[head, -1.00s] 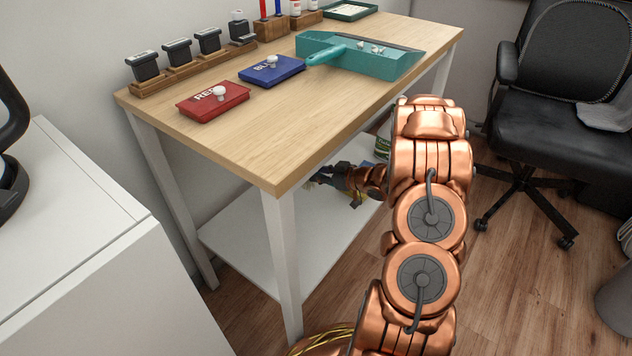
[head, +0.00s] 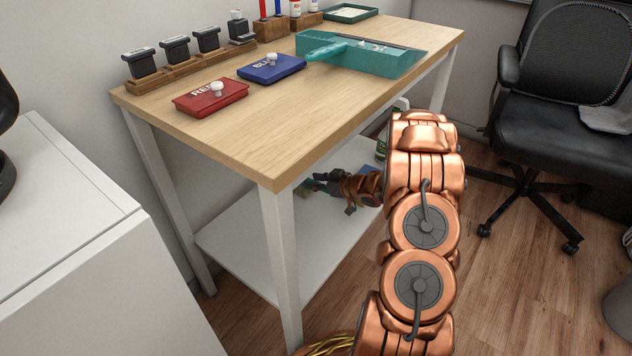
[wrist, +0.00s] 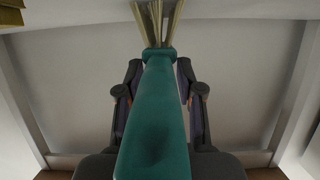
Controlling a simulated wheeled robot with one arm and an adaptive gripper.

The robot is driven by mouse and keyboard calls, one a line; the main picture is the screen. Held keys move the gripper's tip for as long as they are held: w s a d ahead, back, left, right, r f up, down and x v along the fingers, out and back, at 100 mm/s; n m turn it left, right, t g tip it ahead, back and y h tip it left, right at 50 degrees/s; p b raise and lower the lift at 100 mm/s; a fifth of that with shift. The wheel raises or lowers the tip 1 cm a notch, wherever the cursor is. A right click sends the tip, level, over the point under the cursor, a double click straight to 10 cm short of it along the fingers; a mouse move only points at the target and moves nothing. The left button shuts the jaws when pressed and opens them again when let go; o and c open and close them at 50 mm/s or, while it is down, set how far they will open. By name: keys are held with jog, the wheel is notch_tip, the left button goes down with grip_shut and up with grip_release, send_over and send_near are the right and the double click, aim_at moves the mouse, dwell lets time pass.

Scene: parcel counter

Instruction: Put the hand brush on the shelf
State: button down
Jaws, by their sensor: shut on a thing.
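My gripper (head: 318,183) is under the tabletop, above the white lower shelf (head: 245,235), seen past the table's front leg. In the wrist view my gripper (wrist: 158,75) is shut on the hand brush (wrist: 155,125), with a finger on each side of its teal handle. Its pale bristles point to the top of that view. I cannot tell whether the brush touches the shelf.
A teal dustpan (head: 385,60), a red box (head: 210,98) and a blue box (head: 270,68) sit on the wooden tabletop (head: 260,135). A green can (head: 381,150) stands on the shelf at its far right. A black chair (head: 560,110) stands to the right.

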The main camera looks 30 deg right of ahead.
jog(key=shift+s+f, duration=0.1)
jog(key=shift+f, duration=0.3)
jog(key=shift+f, duration=0.25)
jog(key=c, duration=1.1)
grip_release()
jog(key=shift+a+f, duration=0.1)
jog(key=shift+f, duration=0.05)
jog(key=o, duration=0.4)
jog(key=shift+r, duration=0.2)
jog(key=shift+r, duration=0.2)
jog(key=shift+r, duration=0.2)
jog(key=p+v, duration=0.2)
jog(key=v, duration=0.3)
jog(key=p+v, duration=0.2)
jog(key=v, duration=0.4)
jog(key=shift+d+r, duration=0.2)
jog(key=shift+r, duration=0.1)
jog(key=shift+s+d+r+p, duration=0.1)
jog(key=shift+s+p, duration=0.25)
jog(key=shift+s, duration=0.05)
